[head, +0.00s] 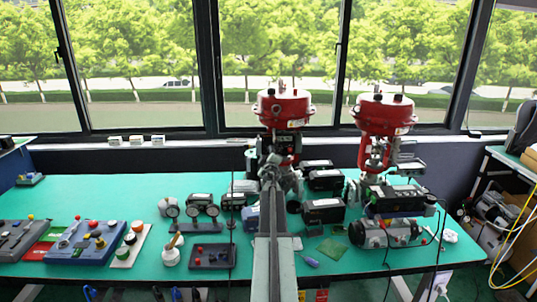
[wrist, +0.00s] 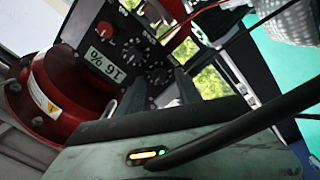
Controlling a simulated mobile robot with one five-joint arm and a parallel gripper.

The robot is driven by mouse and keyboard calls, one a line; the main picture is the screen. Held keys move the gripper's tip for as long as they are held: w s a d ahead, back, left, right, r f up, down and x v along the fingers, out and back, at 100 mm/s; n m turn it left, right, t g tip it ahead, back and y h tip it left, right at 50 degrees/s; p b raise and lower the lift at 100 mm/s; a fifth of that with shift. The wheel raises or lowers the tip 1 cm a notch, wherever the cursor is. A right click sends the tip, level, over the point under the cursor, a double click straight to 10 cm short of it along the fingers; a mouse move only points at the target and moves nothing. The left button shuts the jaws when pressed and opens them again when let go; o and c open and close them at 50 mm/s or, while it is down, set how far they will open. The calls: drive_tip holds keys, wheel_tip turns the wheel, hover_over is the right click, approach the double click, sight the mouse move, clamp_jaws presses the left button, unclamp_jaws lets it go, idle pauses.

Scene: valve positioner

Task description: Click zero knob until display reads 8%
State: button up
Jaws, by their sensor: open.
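The positioner's dark panel (wrist: 140,50) shows tilted in the wrist view, beside a red round housing. I see no clear contact with a knob. In the head view my gripper (head: 271,165) is in front of the panel (head: 283,143), partly hiding it.
A red valve actuator (head: 283,105) tops the panel, with a second valve (head: 380,115) to the right. The green table (head: 100,190) holds gauges, motors and control boxes. A thick black cable (wrist: 240,125) crosses my gripper's body in the wrist view.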

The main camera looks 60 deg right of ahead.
drive_tip(key=v, duration=0.6)
drive_tip(key=shift+a, duration=0.25)
drive_tip(key=shift+s, duration=0.15)
